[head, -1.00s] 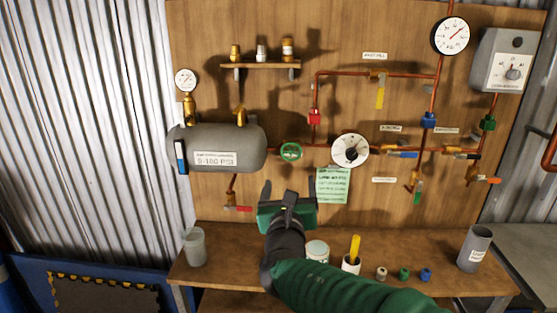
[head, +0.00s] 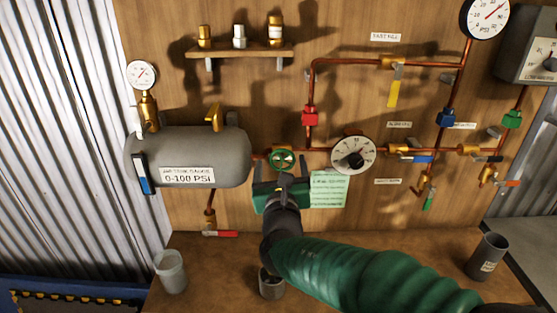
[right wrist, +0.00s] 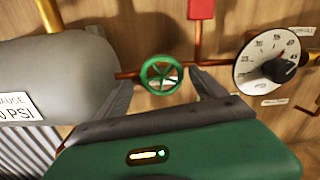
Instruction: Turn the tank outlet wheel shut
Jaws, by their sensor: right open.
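The tank outlet wheel (head: 281,160) is a small green spoked handwheel on the copper pipe just right of the grey tank (head: 205,150). My right gripper (head: 281,181) is open just in front of and slightly below the wheel in the head view, partly covering its lower edge. In the right wrist view the green wheel (right wrist: 162,74) sits between and beyond the two spread fingertips (right wrist: 162,80), which do not appear to touch it. My left gripper is not in view.
A round dial with a black knob (head: 353,154) is close to the right of the wheel. A green note (head: 329,189) hangs below. A red valve (head: 310,115) is above on the pipe. A cup (head: 171,271) and a grey canister (head: 487,256) stand on the bench.

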